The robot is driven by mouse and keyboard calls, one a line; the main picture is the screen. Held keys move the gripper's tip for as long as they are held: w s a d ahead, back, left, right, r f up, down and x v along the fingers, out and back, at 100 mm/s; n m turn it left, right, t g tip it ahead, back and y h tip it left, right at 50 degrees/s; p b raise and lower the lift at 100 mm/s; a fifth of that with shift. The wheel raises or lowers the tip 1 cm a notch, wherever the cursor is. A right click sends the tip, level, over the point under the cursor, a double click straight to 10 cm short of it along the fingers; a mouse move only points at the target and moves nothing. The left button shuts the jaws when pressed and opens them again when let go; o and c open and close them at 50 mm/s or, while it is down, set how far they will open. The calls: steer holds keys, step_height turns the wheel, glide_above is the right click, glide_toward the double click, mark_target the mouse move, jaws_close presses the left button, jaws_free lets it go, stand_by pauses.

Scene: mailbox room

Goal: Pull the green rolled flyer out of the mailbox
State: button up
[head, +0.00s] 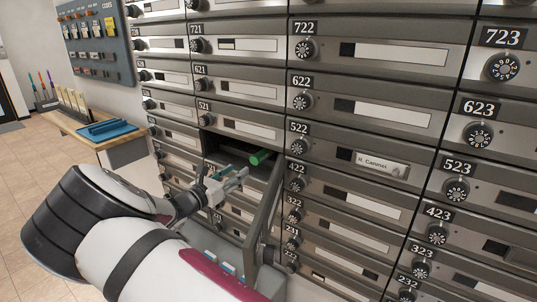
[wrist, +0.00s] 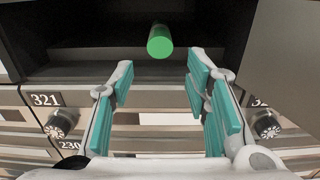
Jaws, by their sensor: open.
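The green rolled flyer (head: 261,157) sticks out of an open mailbox compartment (head: 222,143), its round end facing out. In the wrist view the flyer (wrist: 160,41) shows end-on at the top middle, against the dark inside of the box. My gripper (head: 240,176) is open and empty in front of the compartment, just left of and below the flyer in the head view. In the wrist view its teal-padded fingers (wrist: 162,90) stand apart, with the flyer beyond and above the gap between them. The flyer's far part is hidden in the dark.
The open mailbox door (head: 264,205) hangs at the right of the compartment, close to my gripper. Closed numbered mailboxes (head: 355,135) with dials surround it. A wooden table (head: 72,137) with a blue tray (head: 108,131) stands at the left. The tiled floor (head: 22,185) at left is clear.

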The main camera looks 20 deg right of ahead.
mark_target(254, 159)
steer(key=shift+b+x, duration=1.45)
steer(key=shift+x, duration=3.7)
steer(key=c, duration=1)
steer(key=shift+o, duration=0.2)
steer(key=shift+r+p, duration=0.3)
steer(key=shift+r, duration=0.05)
steer(key=p+v, duration=0.6)
steer(key=v, duration=1.4)
steer(key=shift+c, duration=0.2)
